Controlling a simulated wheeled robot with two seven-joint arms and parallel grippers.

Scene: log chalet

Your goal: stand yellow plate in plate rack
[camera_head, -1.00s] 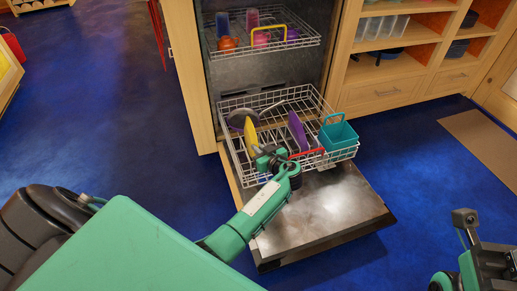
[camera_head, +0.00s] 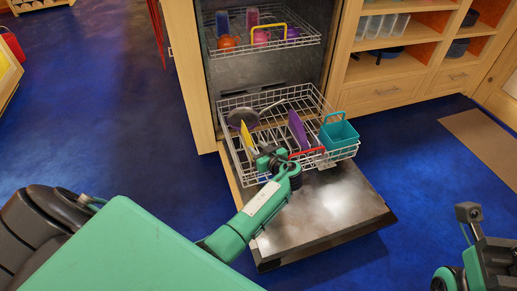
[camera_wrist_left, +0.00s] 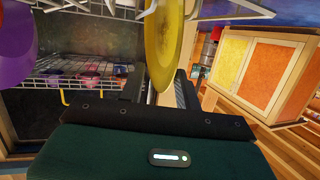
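The yellow plate (camera_head: 247,137) stands on edge, tilted a little, in the lower wire rack (camera_head: 340,153) of the open dishwasher. My left gripper (camera_head: 265,158) is low at the rack's front, just below and right of the plate. In the left wrist view, the yellow plate (camera_wrist_left: 164,40) reaches down between the two fingers (camera_wrist_left: 160,92), which are apart with a gap showing beside it. The plate's foot among the wires is hidden. My right gripper (camera_head: 468,215) is at the right edge, partly cut off, away from the rack; its opening is unclear.
A purple plate (camera_head: 297,130), a dark pan (camera_head: 240,117) and a teal basket (camera_head: 338,134) share the lower rack. The upper rack (camera_head: 262,46) holds several cups. The dishwasher door (camera_head: 325,215) lies open beneath my left arm. Blue floor is free at the right.

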